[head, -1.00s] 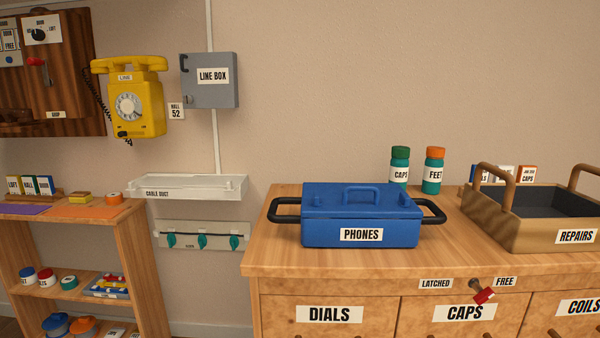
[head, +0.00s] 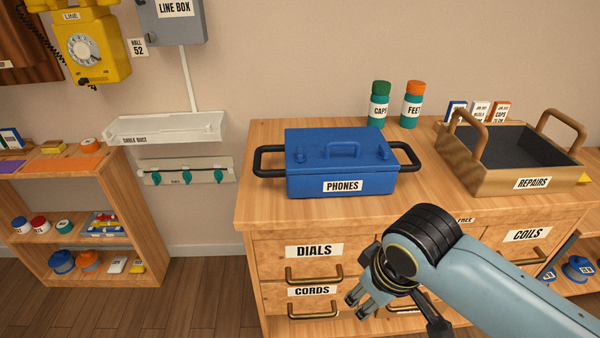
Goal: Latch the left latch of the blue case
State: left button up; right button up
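The blue case (head: 341,182) labelled PHONES stands on top of the wooden cabinet, with a black handle at each end and its lid down. On the lid are a blue grip and two small blue fittings, the left one (head: 299,154) near the left end and the right one (head: 381,151) near the right end. They look like latches, but they are too small to tell their setting. My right gripper (head: 359,305) hangs in front of the cabinet drawers, below and apart from the case. Its fingertips look close together, their opening unclear. My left gripper is out of view.
The REPAIRS tray (head: 471,179) stands right of the case on the cabinet top (head: 262,137). The CAPS jar (head: 379,106) and FEET jar (head: 411,107) stand behind. Drawer handles (head: 313,280) stick out near my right gripper. The cabinet top left of the case is clear.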

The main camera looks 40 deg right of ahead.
jog(key=w+r+p, duration=0.2)
jog(key=w+r, duration=0.3)
jog(key=r, duration=0.3)
jog(key=m+g+y+p, duration=0.1)
jog(key=m+g, duration=0.2)
jog(key=m, duration=0.3)
send_near(300, 150)
jog(key=shift+m, duration=0.3)
notch_tip(300, 150, down, 9)
jog(key=shift+f, duration=0.1)
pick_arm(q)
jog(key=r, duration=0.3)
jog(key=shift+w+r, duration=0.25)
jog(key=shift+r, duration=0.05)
pick_arm(e)
jog(key=shift+c, duration=0.4)
grip_shut()
